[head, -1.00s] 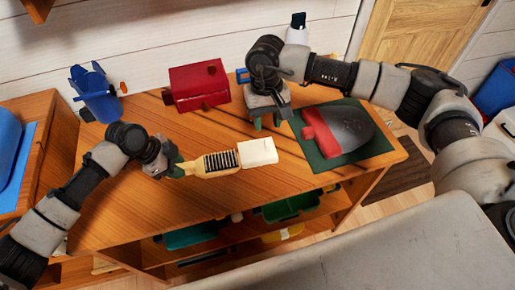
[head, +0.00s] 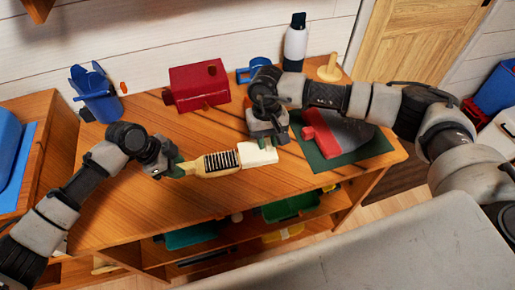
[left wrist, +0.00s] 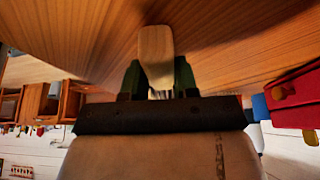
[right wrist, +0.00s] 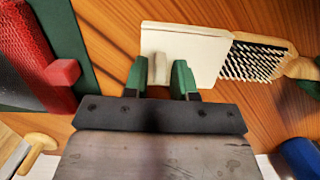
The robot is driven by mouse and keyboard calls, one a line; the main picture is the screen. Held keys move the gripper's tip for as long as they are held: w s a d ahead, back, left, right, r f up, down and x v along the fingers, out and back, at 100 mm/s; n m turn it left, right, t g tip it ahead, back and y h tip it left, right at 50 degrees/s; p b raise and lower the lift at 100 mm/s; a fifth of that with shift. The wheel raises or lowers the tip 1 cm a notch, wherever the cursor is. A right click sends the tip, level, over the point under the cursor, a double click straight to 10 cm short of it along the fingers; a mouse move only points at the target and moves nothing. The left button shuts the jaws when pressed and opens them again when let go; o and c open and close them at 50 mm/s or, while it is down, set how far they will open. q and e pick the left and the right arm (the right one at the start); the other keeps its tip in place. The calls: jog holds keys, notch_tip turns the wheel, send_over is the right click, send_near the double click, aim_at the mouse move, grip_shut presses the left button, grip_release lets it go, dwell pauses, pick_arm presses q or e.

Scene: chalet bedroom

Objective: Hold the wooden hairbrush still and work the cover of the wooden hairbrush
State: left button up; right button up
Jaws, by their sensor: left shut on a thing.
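The wooden hairbrush (head: 217,163) is held just above or on the wooden table, bristles showing. Its white cover (head: 258,154) sits at the head end, and bristles show beside it in the right wrist view (right wrist: 258,60). My left gripper (head: 176,169) is shut on the brush handle (left wrist: 156,50). My right gripper (right wrist: 160,78) is at the cover, its green fingers open on either side of a small raised tab (right wrist: 158,68). The fingers look very close to the tab; contact is hard to tell.
A red box (head: 198,86) and a blue cup (head: 97,92) stand behind. A red and grey object (head: 340,136) lies on a dark green mat (head: 325,161) at right. A white bottle (head: 295,42) and wooden peg stand (head: 328,72) are at the back. Table front is clear.

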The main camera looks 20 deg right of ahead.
aim_at(233, 157)
grip_shut()
jog(key=shift+w+a, duration=0.2)
jog(key=shift+a, duration=2.2)
jog(key=shift+w+a, duration=0.15)
jog(key=shift+a, duration=2.25)
jog(key=shift+o, duration=1.6)
grip_release()
jog(key=shift+d, duration=0.1)
jog(key=shift+r, duration=0.1)
pick_arm(q)
jog(key=o, duration=0.9)
pick_arm(e)
jog(key=r, duration=0.4)
jog(key=w+r, duration=0.1)
jog(key=shift+r, duration=0.4)
pick_arm(q)
jog(key=shift+o, duration=0.2)
